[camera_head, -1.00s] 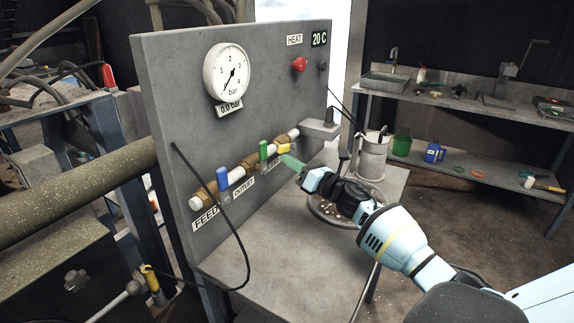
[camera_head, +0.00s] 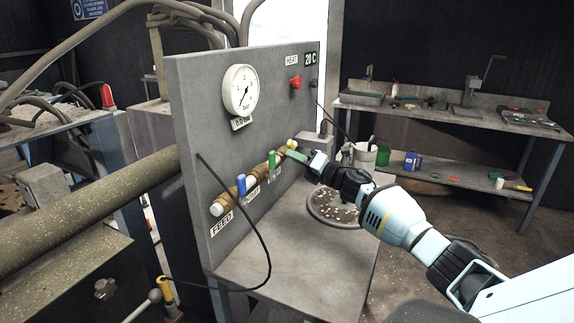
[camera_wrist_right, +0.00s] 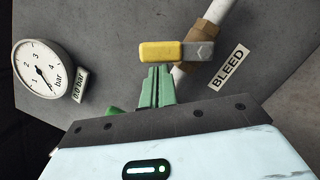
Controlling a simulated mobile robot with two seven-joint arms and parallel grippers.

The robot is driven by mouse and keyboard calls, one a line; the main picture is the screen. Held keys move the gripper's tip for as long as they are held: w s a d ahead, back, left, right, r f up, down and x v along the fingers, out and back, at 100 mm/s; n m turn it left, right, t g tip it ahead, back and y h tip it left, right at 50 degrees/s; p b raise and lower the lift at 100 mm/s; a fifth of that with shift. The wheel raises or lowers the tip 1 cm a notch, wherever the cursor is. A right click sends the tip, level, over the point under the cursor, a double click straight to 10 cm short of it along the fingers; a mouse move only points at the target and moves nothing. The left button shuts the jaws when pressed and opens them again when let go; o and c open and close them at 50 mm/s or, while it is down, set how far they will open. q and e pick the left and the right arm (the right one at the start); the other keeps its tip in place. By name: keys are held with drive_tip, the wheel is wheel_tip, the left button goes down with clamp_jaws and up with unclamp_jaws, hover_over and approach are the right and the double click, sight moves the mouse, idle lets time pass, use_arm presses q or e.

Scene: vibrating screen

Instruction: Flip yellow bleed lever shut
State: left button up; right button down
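The yellow bleed lever (camera_head: 292,143) is at the far end of the row of valves on the grey panel, and my right gripper partly covers it. In the right wrist view the yellow lever (camera_wrist_right: 161,51) lies crosswise above the fingertips, joined to a grey hub by a brass fitting. The BLEED label (camera_wrist_right: 229,68) is to its right. My right gripper (camera_head: 289,152) has green fingers. In the wrist view its fingers (camera_wrist_right: 158,68) are together with only a thin gap and nothing between them. Their tips are at the lever's lower edge; I cannot tell whether they touch.
A green lever (camera_head: 272,159) and a blue lever (camera_head: 241,184) are on the same pipe. The gauge (camera_head: 240,89) reads near zero, with 0.0 bar shown beneath. A round sieve (camera_head: 322,211) with pale bits is below my right arm. The grey bench front (camera_head: 290,255) is clear.

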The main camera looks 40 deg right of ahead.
sight(293, 144)
drive_tip(key=shift+w+d+r+m, duration=0.2)
drive_tip(key=shift+d+r+m, duration=0.05)
drive_tip(key=shift+d+r, duration=0.25)
drive_tip(key=shift+w+d+r+m, duration=0.15)
drive_tip(key=shift+d+r+m, duration=0.1)
drive_tip(key=shift+d+r, duration=0.2)
drive_tip(key=shift+r, duration=0.15)
drive_tip(key=shift+a, duration=0.1)
idle(0.3)
